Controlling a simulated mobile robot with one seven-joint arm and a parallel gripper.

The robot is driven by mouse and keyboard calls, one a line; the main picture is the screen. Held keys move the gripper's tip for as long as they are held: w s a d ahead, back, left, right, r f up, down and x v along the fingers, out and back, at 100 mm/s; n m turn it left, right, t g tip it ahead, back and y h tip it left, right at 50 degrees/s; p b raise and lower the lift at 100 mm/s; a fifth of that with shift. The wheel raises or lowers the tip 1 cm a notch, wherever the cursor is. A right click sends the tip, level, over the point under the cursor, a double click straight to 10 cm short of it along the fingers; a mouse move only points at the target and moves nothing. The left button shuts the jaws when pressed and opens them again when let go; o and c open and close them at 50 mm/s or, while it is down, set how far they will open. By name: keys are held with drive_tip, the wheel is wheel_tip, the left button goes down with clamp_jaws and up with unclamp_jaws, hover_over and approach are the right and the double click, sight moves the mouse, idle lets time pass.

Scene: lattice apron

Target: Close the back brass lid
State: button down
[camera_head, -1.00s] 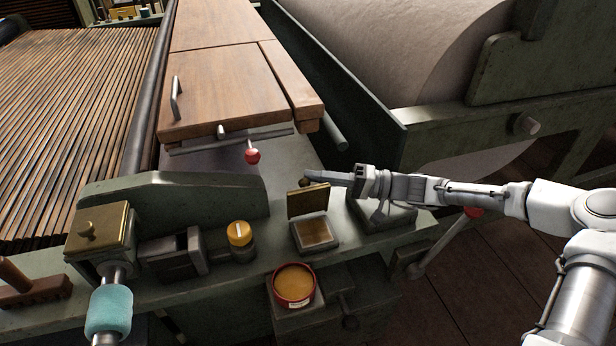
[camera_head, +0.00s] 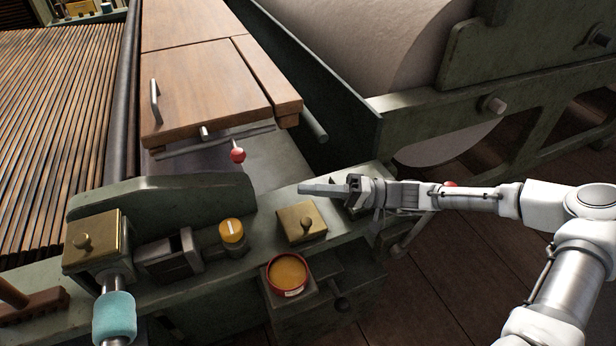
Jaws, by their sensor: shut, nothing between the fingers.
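A square brass lid with a small round knob (camera_head: 302,222) lies flat over its box on the green metal bench, right of centre. No opening shows under it. My gripper (camera_head: 304,188) is shut and empty, just behind this lid, with its fingers pointing left. It looks apart from the lid, though the gap is hard to judge. A second brass lid with a knob (camera_head: 92,240) sits shut on a box at the left. The frame does not label which lid is the back one.
A yellow-capped cup (camera_head: 232,235) stands left of the right lid. An open red-rimmed tin (camera_head: 287,272) sits on a lower ledge in front. A red-knobbed lever (camera_head: 238,155) and wooden panels (camera_head: 205,90) lie behind. A large roller (camera_head: 370,45) stands back right.

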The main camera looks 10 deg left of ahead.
drive_tip(key=shift+s+d+f+p, duration=0.2)
drive_tip(key=shift+s+d+f, duration=0.15)
drive_tip(key=shift+s, duration=0.1)
drive_tip(key=shift+s+d+f+p, duration=0.2)
drive_tip(key=shift+s+f, duration=0.1)
drive_tip(key=shift+s, duration=0.15)
drive_tip(key=s+d+r+p, duration=0.1)
drive_tip(key=d+r+p, duration=0.3)
drive_tip(key=d+r, duration=0.7)
drive_tip(key=shift+d, duration=0.35)
